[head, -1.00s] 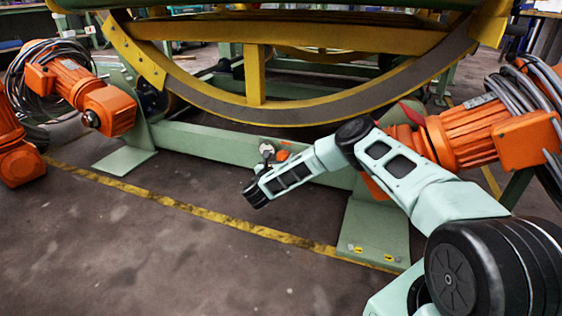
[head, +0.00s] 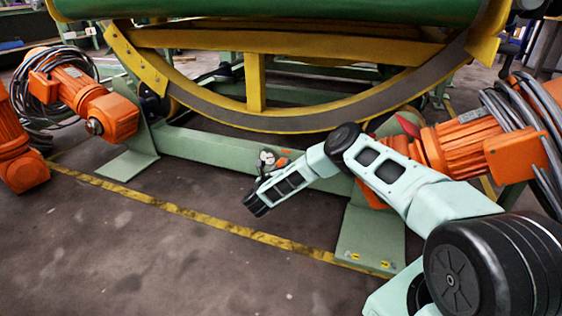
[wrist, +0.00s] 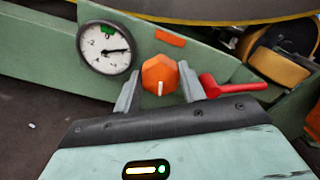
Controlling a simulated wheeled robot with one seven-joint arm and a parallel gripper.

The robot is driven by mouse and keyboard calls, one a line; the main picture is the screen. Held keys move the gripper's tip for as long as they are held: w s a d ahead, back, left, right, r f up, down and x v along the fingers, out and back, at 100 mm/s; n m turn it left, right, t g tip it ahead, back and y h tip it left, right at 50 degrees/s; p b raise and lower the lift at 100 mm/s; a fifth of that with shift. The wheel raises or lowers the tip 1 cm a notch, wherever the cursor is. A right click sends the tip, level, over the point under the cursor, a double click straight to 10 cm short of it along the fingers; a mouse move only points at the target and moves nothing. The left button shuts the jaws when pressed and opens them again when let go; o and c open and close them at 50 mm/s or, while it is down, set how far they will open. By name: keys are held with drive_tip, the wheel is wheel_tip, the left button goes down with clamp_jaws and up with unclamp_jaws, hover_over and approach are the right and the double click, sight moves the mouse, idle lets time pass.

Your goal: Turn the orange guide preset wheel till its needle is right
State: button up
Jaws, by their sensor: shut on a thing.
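The orange wheel (wrist: 160,76) is a small faceted knob on the green beam, seen in the wrist view. Its white mark points down in that picture. My gripper (wrist: 160,70) is shut on it, one grey finger on each side. Just left of it is a round white gauge (wrist: 104,48) with a dark rim. Its black needle points right, and a green patch sits near the top of its dial. The gauge also shows small in the head view (head: 267,158); there my arm's end is in front of the beam and my fingers are hidden.
A red lever (wrist: 232,86) stands close to the right finger. An orange plate (wrist: 170,38) lies above the wheel. The yellow ring frame (head: 255,80) arches over the green beam (head: 200,146). Orange motors (head: 108,113) stand at both sides. The floor in front is clear.

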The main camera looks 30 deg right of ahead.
drive_tip(key=n+p, duration=0.6)
drive_tip(key=n, duration=0.2)
drive_tip(key=shift+a, duration=0.1)
drive_tip(key=shift+s+f+n+p, duration=0.1)
drive_tip(key=shift+f+n+p, duration=0.05)
drive_tip(key=shift+n, duration=5.85)
drive_tip(key=shift+s+f+n+p, duration=0.1)
drive_tip(key=shift+f+n+p, duration=0.05)
drive_tip(key=shift+n, duration=5.85)
drive_tip(key=o, duration=1)
drive_tip(key=shift+w, duration=0.1)
drive_tip(key=shift+c, duration=0.2)
